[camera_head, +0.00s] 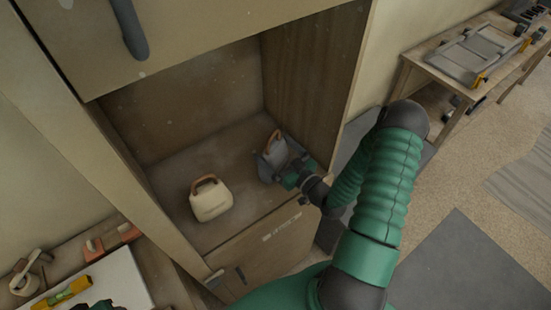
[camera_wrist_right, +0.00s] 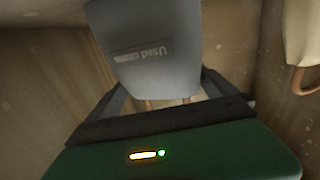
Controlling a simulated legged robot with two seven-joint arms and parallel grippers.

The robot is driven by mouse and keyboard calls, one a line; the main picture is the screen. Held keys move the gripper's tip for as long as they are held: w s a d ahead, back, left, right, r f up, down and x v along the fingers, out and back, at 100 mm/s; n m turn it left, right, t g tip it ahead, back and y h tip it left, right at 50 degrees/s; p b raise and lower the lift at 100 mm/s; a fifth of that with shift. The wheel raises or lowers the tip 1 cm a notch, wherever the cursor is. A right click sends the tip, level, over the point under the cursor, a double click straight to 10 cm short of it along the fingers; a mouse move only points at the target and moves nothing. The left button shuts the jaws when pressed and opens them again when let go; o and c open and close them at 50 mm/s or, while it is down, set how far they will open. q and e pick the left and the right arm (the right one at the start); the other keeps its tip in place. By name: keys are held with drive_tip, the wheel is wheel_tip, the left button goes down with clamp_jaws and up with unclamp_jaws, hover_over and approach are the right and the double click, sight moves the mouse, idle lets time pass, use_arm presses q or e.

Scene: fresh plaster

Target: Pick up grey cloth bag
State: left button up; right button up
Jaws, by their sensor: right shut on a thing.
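The grey cloth bag (camera_head: 275,148) has a brown handle and is inside the open wooden cabinet, near its right wall. My right gripper (camera_head: 277,163) is shut on it, with a finger on either side. In the right wrist view the grey bag (camera_wrist_right: 145,50) fills the space between the fingers of the gripper (camera_wrist_right: 160,100), and pale printed lettering shows on it. I cannot tell whether the bag touches the shelf. My left gripper is not clearly in view.
A cream bag (camera_head: 211,200) with a brown handle stands left of the grey bag on the cabinet shelf (camera_head: 180,172). It also shows in the right wrist view (camera_wrist_right: 302,35). The cabinet's side wall (camera_head: 312,75) is close on the right. A workbench (camera_head: 470,55) stands at the back right.

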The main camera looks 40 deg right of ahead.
sight(268, 151)
drive_tip(key=shift+a+r, duration=0.2)
drive_tip(key=shift+r, duration=0.05)
drive_tip(key=r, duration=0.1)
drive_tip(key=a+r+b, duration=0.1)
drive_tip(key=r, duration=0.1)
drive_tip(key=shift+s+a+r, duration=0.1)
drive_tip(key=shift+a+r, duration=0.1)
drive_tip(key=shift+r, duration=0.1)
drive_tip(key=shift+s+a+f+b, duration=0.1)
drive_tip(key=shift+s+a+b, duration=0.4)
drive_tip(key=shift+a, duration=0.2)
use_arm(q)
wheel_tip(268, 151, up, 9)
drive_tip(key=a+p, duration=0.1)
drive_tip(key=p, duration=1)
drive_tip(key=shift+r+p, duration=0.2)
drive_tip(key=shift+p, duration=0.1)
use_arm(e)
drive_tip(key=s+a+r, duration=0.1)
drive_tip(key=s+a, duration=0.7)
drive_tip(key=a, duration=0.3)
drive_tip(key=shift+r, duration=0.25)
use_arm(q)
drive_tip(key=shift+d, duration=0.1)
use_arm(e)
drive_tip(key=shift+d, duration=0.1)
